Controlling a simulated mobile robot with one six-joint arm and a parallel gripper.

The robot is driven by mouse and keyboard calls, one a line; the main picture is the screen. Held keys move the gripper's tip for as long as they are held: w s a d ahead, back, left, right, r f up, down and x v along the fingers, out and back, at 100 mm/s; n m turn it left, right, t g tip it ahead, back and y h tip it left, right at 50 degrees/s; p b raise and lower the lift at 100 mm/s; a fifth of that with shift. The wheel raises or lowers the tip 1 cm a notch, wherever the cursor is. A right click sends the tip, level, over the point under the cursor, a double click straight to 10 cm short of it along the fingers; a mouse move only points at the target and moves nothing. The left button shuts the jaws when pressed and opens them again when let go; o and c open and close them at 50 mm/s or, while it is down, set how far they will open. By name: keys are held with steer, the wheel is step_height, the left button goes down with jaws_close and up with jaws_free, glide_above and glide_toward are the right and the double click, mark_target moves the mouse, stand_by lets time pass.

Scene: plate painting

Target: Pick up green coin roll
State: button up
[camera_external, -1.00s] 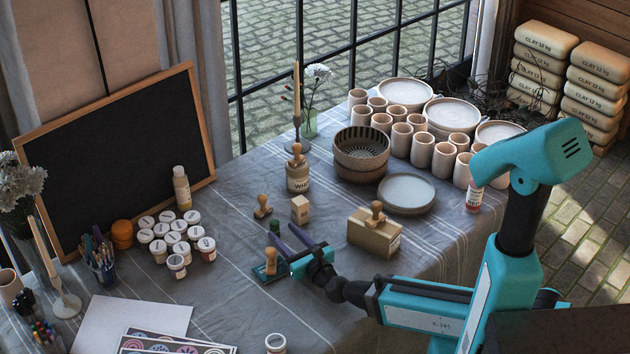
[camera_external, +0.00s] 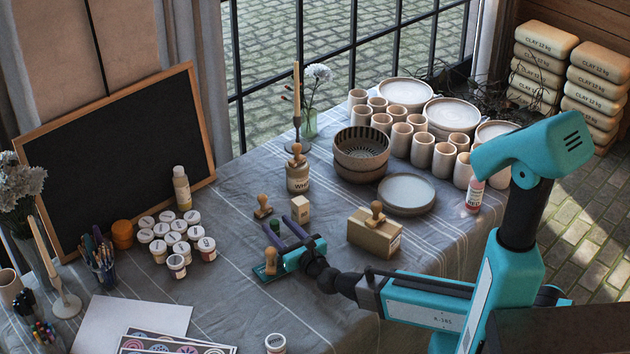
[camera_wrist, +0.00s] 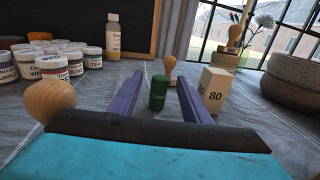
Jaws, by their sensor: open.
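The green coin roll (camera_wrist: 158,92) stands upright on the grey cloth in the wrist view, between the two purple fingers of my gripper (camera_wrist: 159,80). The fingers are apart, and gaps show on both sides of the roll. In the external view, the green roll (camera_external: 274,227) shows small at the finger ends of my open gripper (camera_external: 277,229). The fingers reach forward low over the cloth. Whether the fingers touch the cloth is hard to tell.
A wooden-handled stamp (camera_external: 271,258) stands close left of my gripper. A pale block marked 80 (camera_wrist: 214,89) stands close to the right finger. Another wooden stamp (camera_wrist: 170,70) is just behind the roll. Paint jars (camera_external: 173,231) stand left, a cardboard box (camera_external: 373,238) right.

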steer(key=shift+c, duration=0.4)
jaws_close()
steer(key=shift+r, duration=0.15)
